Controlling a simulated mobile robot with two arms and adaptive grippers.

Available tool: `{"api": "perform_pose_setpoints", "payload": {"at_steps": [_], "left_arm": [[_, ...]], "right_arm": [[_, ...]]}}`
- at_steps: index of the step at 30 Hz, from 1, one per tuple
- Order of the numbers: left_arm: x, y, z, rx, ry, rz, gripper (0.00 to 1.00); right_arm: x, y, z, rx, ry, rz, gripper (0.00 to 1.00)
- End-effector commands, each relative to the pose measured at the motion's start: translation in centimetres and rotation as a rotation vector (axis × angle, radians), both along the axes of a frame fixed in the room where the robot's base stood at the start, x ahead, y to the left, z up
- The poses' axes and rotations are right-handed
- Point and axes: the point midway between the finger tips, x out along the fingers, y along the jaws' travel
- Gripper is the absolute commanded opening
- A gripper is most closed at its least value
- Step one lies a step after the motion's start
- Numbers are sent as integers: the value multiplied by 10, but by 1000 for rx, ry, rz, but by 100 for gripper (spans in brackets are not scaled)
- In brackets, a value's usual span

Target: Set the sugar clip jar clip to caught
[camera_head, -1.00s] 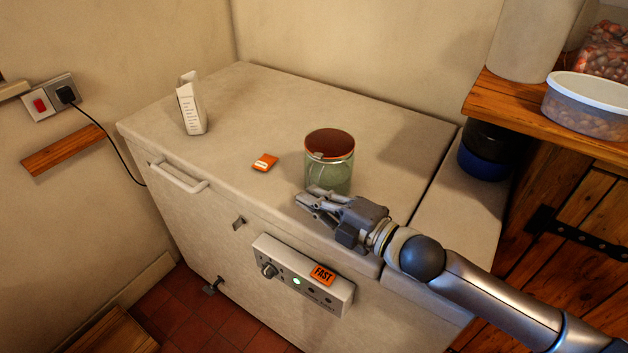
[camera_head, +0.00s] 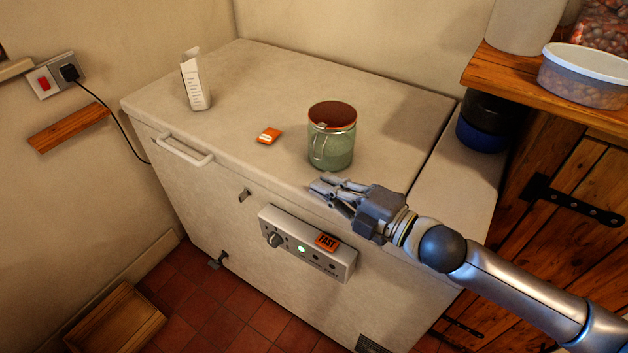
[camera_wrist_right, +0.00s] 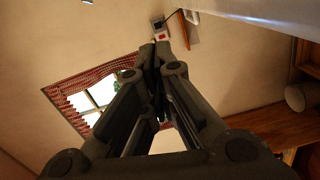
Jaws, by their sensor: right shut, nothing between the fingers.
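The sugar clip jar (camera_head: 331,152) stands upright on the chest freezer's lid, a green glass jar with a reddish-brown top. Its wire clip (camera_head: 319,148) shows on the front left side of the jar; how it sits against the rim is too small to tell. My right gripper (camera_head: 322,188) is just in front of the jar, low near the freezer's front edge, apart from the jar in the picture. Its fingers are shut and empty. The right wrist view also shows the shut fingers (camera_wrist_right: 156,55), with no jar in sight. My left gripper is not in view.
The freezer lid (camera_head: 275,85) is mostly bare. A white carton (camera_head: 195,82) and a small orange packet (camera_head: 268,136) stand and lie left of the jar. At right is a wooden shelf (camera_head: 507,90) with a lidded tub (camera_head: 585,78). A wooden crate (camera_head: 115,318) is on the floor.

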Motion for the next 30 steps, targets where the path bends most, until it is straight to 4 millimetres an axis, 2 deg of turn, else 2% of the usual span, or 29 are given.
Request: {"api": "perform_pose_setpoints", "payload": {"at_steps": [6,8,12,19,30], "left_arm": [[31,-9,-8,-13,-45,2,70],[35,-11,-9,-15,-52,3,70],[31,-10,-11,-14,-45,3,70],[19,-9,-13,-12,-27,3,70],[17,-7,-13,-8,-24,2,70]], "right_arm": [[-25,-27,-1,-3,1,2,0],[-30,-32,0,-2,2,1,0],[-37,-40,1,-1,2,0,0],[-40,-44,3,0,0,2,0],[-40,-43,4,0,0,2,0]]}}
